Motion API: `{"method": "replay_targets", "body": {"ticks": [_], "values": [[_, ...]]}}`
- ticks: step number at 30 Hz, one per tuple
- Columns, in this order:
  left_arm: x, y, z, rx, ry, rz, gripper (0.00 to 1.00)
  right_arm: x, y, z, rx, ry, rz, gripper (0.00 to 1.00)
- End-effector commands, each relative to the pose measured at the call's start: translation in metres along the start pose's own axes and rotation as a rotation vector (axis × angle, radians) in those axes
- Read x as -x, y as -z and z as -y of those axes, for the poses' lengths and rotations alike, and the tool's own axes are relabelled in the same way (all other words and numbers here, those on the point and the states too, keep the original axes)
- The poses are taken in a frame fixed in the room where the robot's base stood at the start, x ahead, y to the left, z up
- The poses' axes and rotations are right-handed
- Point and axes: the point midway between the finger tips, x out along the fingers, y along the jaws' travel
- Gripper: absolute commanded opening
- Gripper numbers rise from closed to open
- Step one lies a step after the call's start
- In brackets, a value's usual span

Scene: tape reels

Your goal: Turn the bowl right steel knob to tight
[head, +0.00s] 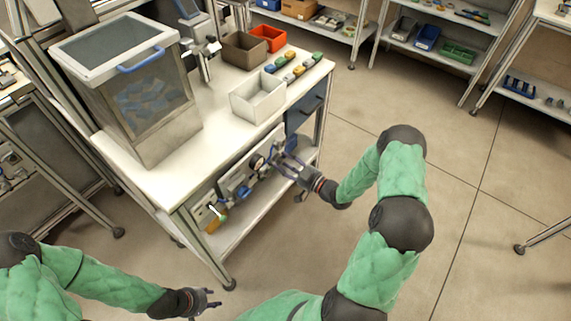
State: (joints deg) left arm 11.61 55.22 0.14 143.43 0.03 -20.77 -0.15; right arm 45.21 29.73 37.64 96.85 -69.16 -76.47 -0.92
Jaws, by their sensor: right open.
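A pneumatic unit is mounted on a panel (281,132) along the front of the workbench. It has a round gauge (257,162) and blue parts (242,191). My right gripper (283,163) is open at the right part of this unit, close to the gauge. The steel knob cannot be made out; it is too small or hidden by the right gripper's fingers. Whether the fingers touch anything there cannot be told. My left gripper (214,298) is low in front of the bench, with its fingers apart and empty, away from the unit.
The white workbench (185,185) carries a clear-sided bin (150,105), a white tray (258,97), a brown box (244,50), an orange box (269,38) and several small coloured items. Shelves stand behind.

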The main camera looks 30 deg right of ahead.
Motion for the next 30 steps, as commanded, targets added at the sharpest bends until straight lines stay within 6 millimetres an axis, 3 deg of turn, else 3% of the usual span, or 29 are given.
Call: {"method": "replay_targets", "body": {"ticks": [1, 6, 28, 29, 30], "values": [[0.0001, 0.0, 0.0, 0.0, 0.0, 0.0, 0.4, 0.0001, 0.0, 0.0, 0.0, 0.0, 0.0, 0.48], [0.0001, 0.0, 0.0, 0.0, 0.0, 0.0, 0.4, 0.0002, 0.0, 0.0, 0.0, 0.0, 0.0, 0.0], [0.0041, -0.0002, -0.0015, 0.0, 0.0, 0.0, 0.4, 0.0001, 0.0004, 0.0, -0.129, 0.001, -0.001, 0.0], [0.0041, -0.0001, -0.0015, 0.0, 0.0, 0.0, 0.4, 0.0001, 0.0004, -0.0001, -0.129, 0.001, -0.001, 0.33], [0.0041, -0.0001, -0.0015, 0.0, 0.0, 0.0, 0.4, 0.0001, 0.0004, -0.0001, -0.129, 0.001, -0.001, 0.44]]}}
